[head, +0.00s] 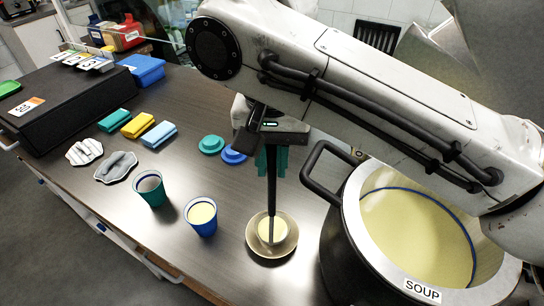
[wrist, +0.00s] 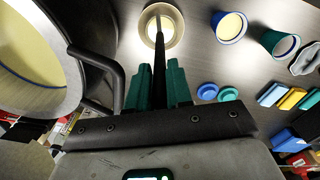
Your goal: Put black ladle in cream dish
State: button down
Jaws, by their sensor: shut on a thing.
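The black ladle (head: 271,185) hangs upright below my gripper (head: 271,158), its long handle between the teal fingers, which are shut on it. In the wrist view the handle (wrist: 159,60) runs from my gripper (wrist: 157,85) away to the round cream dish (wrist: 176,39). In the head view the cream dish (head: 289,242) stands on the table, left of the soup pot. The handle's lower end is over the dish's middle, where a pale yellow round patch shows. I cannot tell whether the ladle touches the dish's bottom.
The large soup pot (head: 352,205) stands close on the right, its handle (head: 312,170) reaching toward my gripper. A blue cup (head: 202,222) and a teal cup (head: 152,190) stand left of the dish. Blue and teal lids (head: 211,145) lie behind.

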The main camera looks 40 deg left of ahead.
jog(key=shift+f, duration=0.55)
dwell(0.4)
jog(key=c, duration=0.9)
grip_release()
jog(key=shift+c, duration=0.2)
notch_tip(320, 180, up, 11)
jog(key=shift+f+b, duration=0.1)
jog(key=shift+b, duration=0.5)
